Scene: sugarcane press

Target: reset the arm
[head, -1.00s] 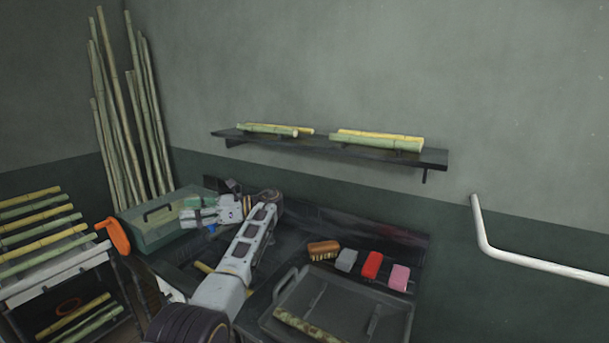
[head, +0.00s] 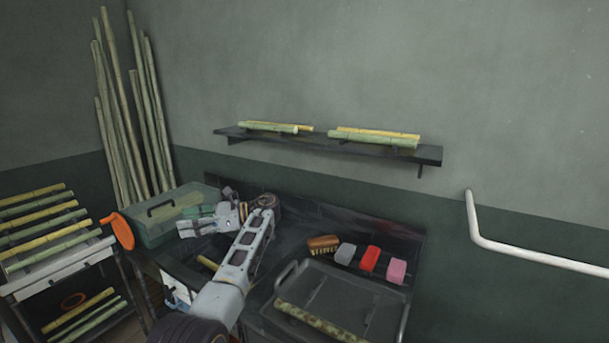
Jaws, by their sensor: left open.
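My left arm reaches in from the bottom of the head view over the dark counter. My left gripper (head: 190,225) is open at the arm's far end, in front of the green box (head: 153,231) with a dark handle. Its fingers point left and I see nothing held between them. Whether the fingers touch the box I cannot tell. My right gripper is not in view.
A dark tray (head: 376,290) holds a mottled cane piece (head: 318,322). Behind it are a brush (head: 323,243) and grey, red and pink blocks. A cane rack (head: 58,275) stands left. A shelf (head: 380,150) and white rail (head: 540,258) are on the wall.

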